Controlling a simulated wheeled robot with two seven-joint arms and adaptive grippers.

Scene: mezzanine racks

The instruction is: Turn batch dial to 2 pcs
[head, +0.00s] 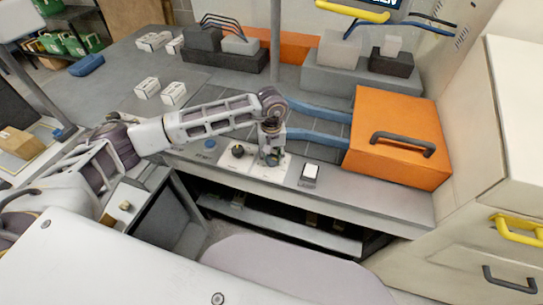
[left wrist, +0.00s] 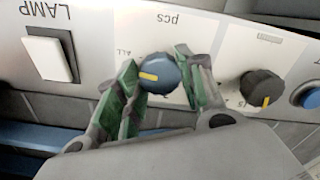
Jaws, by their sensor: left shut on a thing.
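The batch dial (left wrist: 158,72) is a round blue knob with a yellow mark, on a pale panel lettered "pcs" and "ALL", which looks upside down in the left wrist view. Its yellow mark lies on the left part of the knob, nearly level, below the "ALL" lettering. My left gripper (left wrist: 157,87) is shut on this dial, with a green-padded finger on each side. In the head view my left gripper (head: 272,157) reaches down to the bench's front panel and hides the dial. The numbers around the dial are mostly covered by the fingers. My right gripper is not in view.
A black dial (left wrist: 262,88) with a yellow mark and a blue button (left wrist: 311,98) sit close beside the gripper. A white LAMP switch (head: 310,174) is on the other side. An orange machine (head: 400,140) with blue arms stands right on the bench.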

